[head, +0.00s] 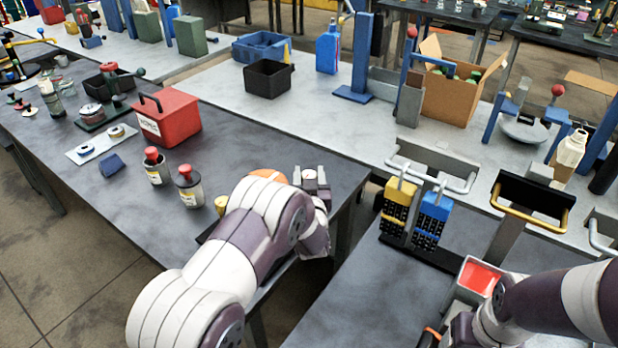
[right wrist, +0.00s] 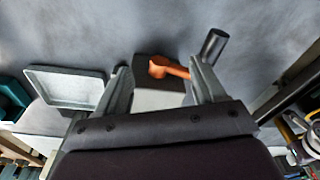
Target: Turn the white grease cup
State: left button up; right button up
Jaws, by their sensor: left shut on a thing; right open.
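My left gripper (head: 309,172) is over the right end of the left dark table and is shut on a small pale piece with a reddish top (head: 310,180). This piece may be the white grease cup; the fingers hide much of it, and I cannot tell its turn. An orange round thing (head: 268,175) and a small yellow cup (head: 222,204) are just left of the gripper, partly behind my left arm. My right gripper (right wrist: 162,80) is open in the right wrist view. An orange-handled tool (right wrist: 167,68) shows beyond its fingers, with no visible contact.
Two red-capped bottles (head: 188,188) and a red box (head: 168,118) stand on the left table. A red-filled tray (head: 480,276) is beside my right arm. A grey cylinder (right wrist: 213,44) and pale tray (right wrist: 65,86) flank the right gripper.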

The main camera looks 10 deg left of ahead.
pick_arm(q)
jog(key=o, duration=1)
jog(key=shift+c, duration=0.2)
jog(key=b+v, duration=0.1)
jog(key=v, duration=1.1)
jog(key=shift+s+b, duration=0.3)
jog(key=shift+s, duration=0.05)
jog(key=shift+d, duration=0.15)
